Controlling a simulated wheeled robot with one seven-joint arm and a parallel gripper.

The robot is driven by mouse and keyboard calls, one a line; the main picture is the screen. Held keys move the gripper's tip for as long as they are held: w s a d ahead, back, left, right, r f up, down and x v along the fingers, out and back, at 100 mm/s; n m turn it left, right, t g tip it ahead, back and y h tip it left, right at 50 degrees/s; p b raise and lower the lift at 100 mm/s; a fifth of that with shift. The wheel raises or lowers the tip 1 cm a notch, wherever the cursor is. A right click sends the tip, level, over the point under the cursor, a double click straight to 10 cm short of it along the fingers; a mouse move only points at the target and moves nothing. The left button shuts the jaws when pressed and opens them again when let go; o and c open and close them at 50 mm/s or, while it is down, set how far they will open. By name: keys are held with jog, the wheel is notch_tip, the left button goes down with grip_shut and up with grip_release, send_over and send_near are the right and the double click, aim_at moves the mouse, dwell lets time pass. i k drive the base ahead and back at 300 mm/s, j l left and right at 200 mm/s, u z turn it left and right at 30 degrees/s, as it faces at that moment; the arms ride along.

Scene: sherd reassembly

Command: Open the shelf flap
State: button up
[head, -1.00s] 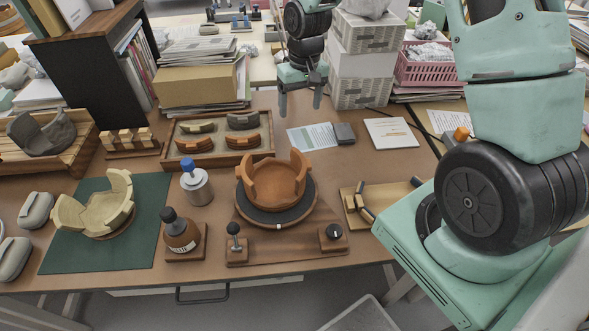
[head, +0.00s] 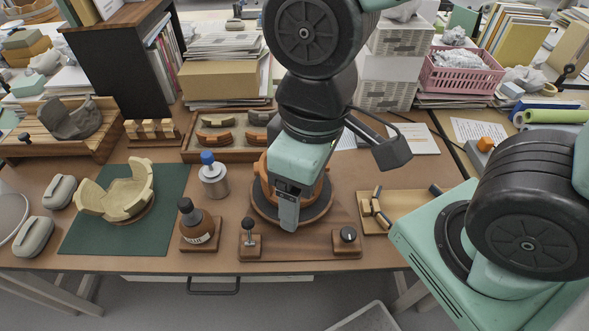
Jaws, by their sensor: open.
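A dark shelf unit (head: 112,72) with a brown top stands at the back left, with books and folders on its open right side. I cannot make out a flap on it in this view. My gripper (head: 288,212) points down in front of the orange-brown pot on the round turntable (head: 265,212). It is open, seen nearly edge-on, with nothing visible between the fingers. My wrist hides most of the pot. I cannot tell whether the fingers touch the turntable.
A glue bottle (head: 195,228), a blue-capped jar (head: 214,178) and a pale pot (head: 122,190) on a green mat (head: 78,240) stand to the left. A black drawer handle (head: 213,290) shows below the table edge.

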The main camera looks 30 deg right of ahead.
aim_at(69, 148)
jog(key=i+j, duration=0.1)
jog(key=j, duration=0.35)
jog(key=i+j, duration=0.1)
jog(key=j, duration=0.35)
jog(key=i+j+u, duration=0.1)
jog(key=j, duration=0.35)
jog(key=i+j, duration=0.1)
jog(key=j, duration=0.4)
jog(key=i+j, duration=0.1)
jog(key=j, duration=0.3)
jog(key=i+j+u, duration=0.1)
jog(key=j, duration=0.35)
jog(key=i+j, duration=0.15)
jog(key=j, duration=0.3)
jog(key=i+j+u, duration=0.1)
jog(key=j, duration=0.35)
jog(key=i, duration=0.05)
